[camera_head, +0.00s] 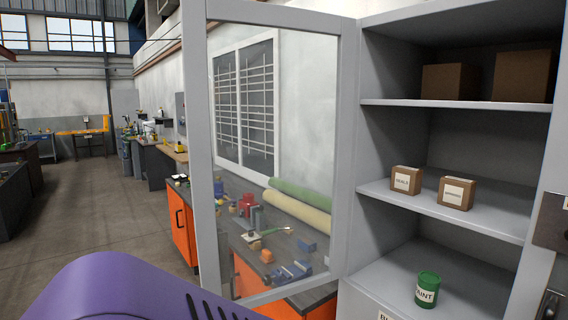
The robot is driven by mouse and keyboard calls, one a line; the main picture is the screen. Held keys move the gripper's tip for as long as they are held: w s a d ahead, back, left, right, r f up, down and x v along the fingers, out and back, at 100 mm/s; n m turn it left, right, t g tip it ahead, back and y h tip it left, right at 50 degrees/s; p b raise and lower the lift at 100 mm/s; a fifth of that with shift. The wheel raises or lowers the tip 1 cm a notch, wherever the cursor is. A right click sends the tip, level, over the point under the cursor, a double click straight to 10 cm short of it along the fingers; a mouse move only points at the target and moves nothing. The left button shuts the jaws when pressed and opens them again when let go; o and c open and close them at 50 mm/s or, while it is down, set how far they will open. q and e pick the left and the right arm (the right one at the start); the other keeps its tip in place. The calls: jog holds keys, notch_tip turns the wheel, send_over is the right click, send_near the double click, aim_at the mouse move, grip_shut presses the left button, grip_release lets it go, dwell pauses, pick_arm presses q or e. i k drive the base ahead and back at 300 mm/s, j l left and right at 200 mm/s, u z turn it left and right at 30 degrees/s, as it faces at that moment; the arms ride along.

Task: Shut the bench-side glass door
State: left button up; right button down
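The bench-side glass door (199,130) is a clear pane in a grey frame. It stands wide open, swung out to the left of the grey cabinet (456,106) and hinged along the cabinet's left front edge. The bench shows through its glass. A purple rounded part at the bottom left, which looks like part of my own body, overlaps the door's lower corner. Neither of my grippers is in the picture, so I see no contact with the door.
The cabinet shelves hold two small labelled boxes (406,180) (456,193), a green paint tin (428,290) and larger brown boxes (449,82) on top. An orange-fronted bench (183,226) with tools stands behind the door. Open floor (90,220) lies at the left.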

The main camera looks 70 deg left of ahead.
aim_at(212, 244)
jog(key=k+j, duration=0.25)
jog(key=j, duration=0.25)
jog(key=k+j+z, duration=0.1)
jog(key=k+j, duration=0.15)
jog(key=j, duration=0.2)
jog(key=k+j, duration=0.25)
jog(key=j, duration=0.2)
jog(key=k+j+z, duration=0.15)
jog(key=j, duration=0.3)
jog(key=k+j, duration=0.1)
jog(key=j, duration=0.25)
jog(key=k+j, duration=0.1)
jog(key=j, duration=0.25)
jog(key=j+z, duration=0.1)
jog(key=j, duration=0.3)
jog(key=k, duration=0.05)
